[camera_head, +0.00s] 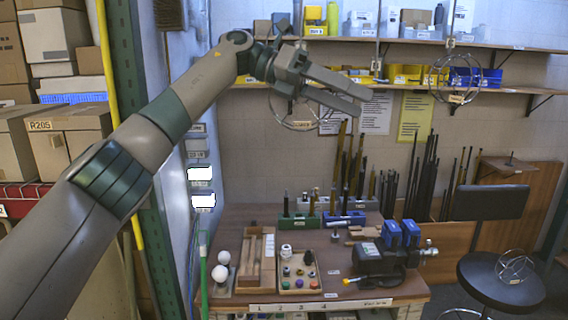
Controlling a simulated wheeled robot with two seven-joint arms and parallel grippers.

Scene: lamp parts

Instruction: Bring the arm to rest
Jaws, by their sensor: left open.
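My left arm comes in from the left and reaches up across the view. Its gripper (362,101) is in the air in front of the wall, well above the workbench (230,222). The two fingers point right and slightly down. They are apart with nothing between them. A wire ring frame (298,124) shows behind and below the gripper and is partly hidden by it. I cannot tell how far it stands from the gripper. My right gripper is not in view.
The bench bears a wooden tray (270,250), a parts tray (299,288), white balls (221,272) and a dark vise (375,262). Upright rods stand behind. A shelf (420,88) with bins runs behind the gripper. A stool (500,280) stands at right. Boxes (70,140) fill the left.

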